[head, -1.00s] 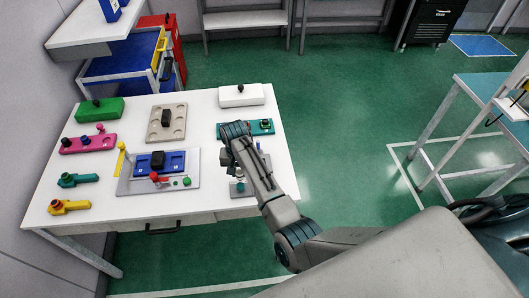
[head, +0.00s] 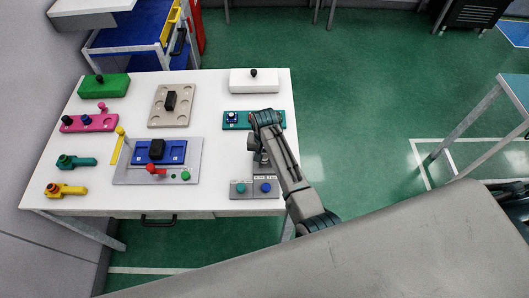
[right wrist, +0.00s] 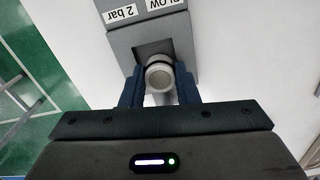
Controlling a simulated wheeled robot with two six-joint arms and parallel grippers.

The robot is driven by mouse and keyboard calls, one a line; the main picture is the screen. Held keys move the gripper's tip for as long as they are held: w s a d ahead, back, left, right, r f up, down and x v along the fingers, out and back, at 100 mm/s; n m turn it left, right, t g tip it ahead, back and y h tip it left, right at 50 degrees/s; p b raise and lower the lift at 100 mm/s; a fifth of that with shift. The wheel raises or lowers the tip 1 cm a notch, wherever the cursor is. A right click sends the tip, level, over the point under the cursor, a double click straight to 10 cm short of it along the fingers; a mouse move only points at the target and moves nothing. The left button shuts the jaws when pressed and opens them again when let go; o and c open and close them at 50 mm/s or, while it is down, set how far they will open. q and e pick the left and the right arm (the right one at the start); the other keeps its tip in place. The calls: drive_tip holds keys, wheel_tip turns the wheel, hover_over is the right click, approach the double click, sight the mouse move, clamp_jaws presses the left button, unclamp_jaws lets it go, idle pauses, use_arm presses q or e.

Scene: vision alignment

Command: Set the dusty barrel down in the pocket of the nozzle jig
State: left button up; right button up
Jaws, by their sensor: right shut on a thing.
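My right gripper (right wrist: 158,88) is shut on the barrel (right wrist: 160,74), a pale grey-beige round piece seen end-on in the right wrist view. The barrel is at the near edge of a square, dark pocket in the grey nozzle jig (right wrist: 120,45). I cannot tell whether it touches the jig or is above it. The jig carries white labels, with "BLOW" and "2 bar" readable upside down. In the head view my right gripper (head: 262,157) points down at the table's right side, and the barrel is too small and covered to make out. My left gripper is not in view.
A teal plate (head: 245,124) sits behind my gripper. A grey tray with a blue block (head: 172,151) is to the left. Bare tabletop lies between.

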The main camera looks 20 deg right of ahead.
drive_tip(key=o, duration=0.8)
drive_tip(key=shift+s+d, duration=0.15)
drive_tip(key=shift+o, duration=0.8)
drive_tip(key=shift+s+r, duration=0.25)
drive_tip(key=shift+s, duration=0.05)
drive_tip(key=shift+w+r, duration=0.15)
drive_tip(key=shift+w+r+b, duration=0.1)
drive_tip(key=shift+r+b, duration=0.25)
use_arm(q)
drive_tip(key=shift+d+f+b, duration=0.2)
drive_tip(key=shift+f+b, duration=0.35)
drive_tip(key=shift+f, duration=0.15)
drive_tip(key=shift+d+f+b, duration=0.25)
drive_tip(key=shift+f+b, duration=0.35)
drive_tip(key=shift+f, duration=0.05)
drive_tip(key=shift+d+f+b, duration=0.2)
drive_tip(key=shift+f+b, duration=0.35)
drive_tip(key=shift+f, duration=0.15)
use_arm(e)
wheel_tip(320, 180, up, 11)
drive_tip(key=shift+f, duration=0.1)
